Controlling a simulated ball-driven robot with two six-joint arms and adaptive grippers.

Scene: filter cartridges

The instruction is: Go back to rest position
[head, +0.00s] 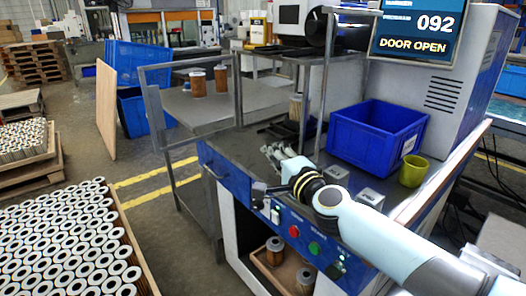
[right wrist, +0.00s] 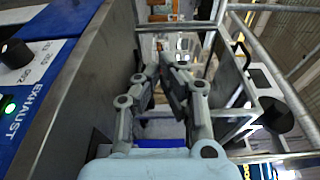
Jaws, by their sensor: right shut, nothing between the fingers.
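My right arm reaches in from the lower right of the head view. My right gripper (head: 270,150) is above the dark top of the blue-fronted workbench (head: 240,150), near its front left part. In the right wrist view the fingers of the right gripper (right wrist: 162,62) come together at the tips, with nothing held between them. My left gripper is not in view.
A blue bin (head: 350,145) and a yellow-green cup (head: 413,172) stand right of the gripper. Metal rack posts (head: 309,105) rise behind it. Filter cartridges (head: 221,80) stand on the grey cart (head: 180,108). The monitor (head: 418,30) reads DOOR OPEN.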

